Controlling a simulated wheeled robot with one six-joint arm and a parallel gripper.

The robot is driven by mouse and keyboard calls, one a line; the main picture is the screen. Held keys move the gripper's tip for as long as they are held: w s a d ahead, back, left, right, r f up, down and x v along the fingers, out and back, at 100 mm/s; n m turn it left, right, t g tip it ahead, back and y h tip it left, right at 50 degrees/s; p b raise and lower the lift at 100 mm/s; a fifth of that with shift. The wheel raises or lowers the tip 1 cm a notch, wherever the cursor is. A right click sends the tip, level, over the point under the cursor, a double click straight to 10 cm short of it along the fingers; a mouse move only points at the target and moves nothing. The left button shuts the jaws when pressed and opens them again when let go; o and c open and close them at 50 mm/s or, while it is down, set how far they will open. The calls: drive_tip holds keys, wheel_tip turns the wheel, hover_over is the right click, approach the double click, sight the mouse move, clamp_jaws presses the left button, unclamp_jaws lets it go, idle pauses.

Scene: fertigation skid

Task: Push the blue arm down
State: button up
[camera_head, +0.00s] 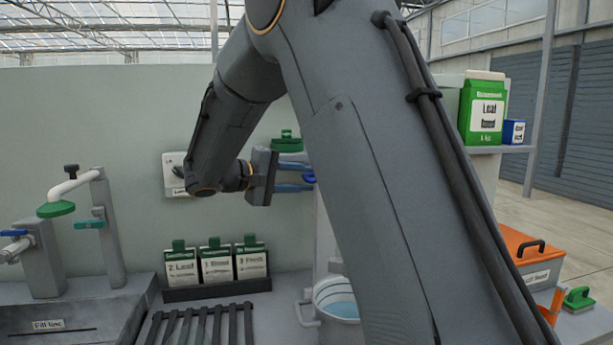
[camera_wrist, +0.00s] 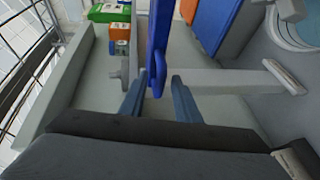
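The blue arm (camera_wrist: 157,45) comes down from the top of the wrist view as a long bar with a rounded, slotted end. That end sits between the two fingertips of my gripper (camera_wrist: 158,88), with a visible gap on each side. In the head view my gripper (camera_head: 294,177) points right, with its blue fingers apart. A small blue piece (camera_head: 309,179), apparently the blue arm, shows by the fingertips there. My own arm hides the rest of it.
A white bowl of blue liquid (camera_head: 337,298) stands below. A rack (camera_head: 215,289) holds several labelled packets by the wall. A sink with taps (camera_head: 70,310) is at left. A shelf with a green packet (camera_head: 482,108) and an orange box (camera_head: 532,256) are at right.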

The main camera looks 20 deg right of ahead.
drive_tip(key=shift+d, duration=0.25)
clamp_jaws()
wheel_tip(320, 180, down, 18)
drive_tip(key=b, duration=1.2)
drive_tip(key=shift+r, duration=0.15)
drive_tip(key=shift+s, duration=0.1)
